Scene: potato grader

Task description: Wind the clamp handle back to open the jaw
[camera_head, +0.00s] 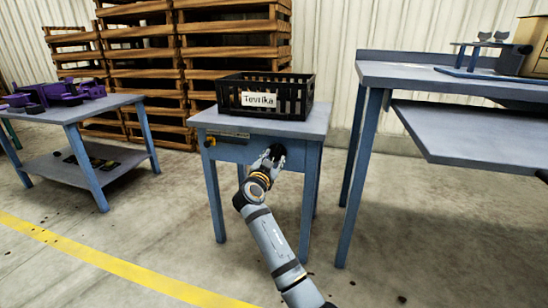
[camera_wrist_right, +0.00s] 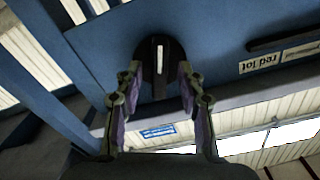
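My right gripper (camera_head: 272,157) is at the front of the small blue table, below the crate. In the right wrist view its two fingers (camera_wrist_right: 159,78) are spread apart. Between and just beyond the fingertips is a dark rounded piece (camera_wrist_right: 151,50) with a pale upright bar, on the blue table front. It may be the clamp handle, but I cannot tell for sure. The fingers do not visibly close on it. No clamp jaw can be made out. My left gripper is not in view.
A black crate (camera_head: 300,98) labelled "Tevrika" stands on the small table (camera_head: 217,119). A blue bench (camera_head: 405,76) stands at right, a table with purple parts (camera_head: 50,93) at left. Pallets (camera_head: 150,60) are stacked behind.

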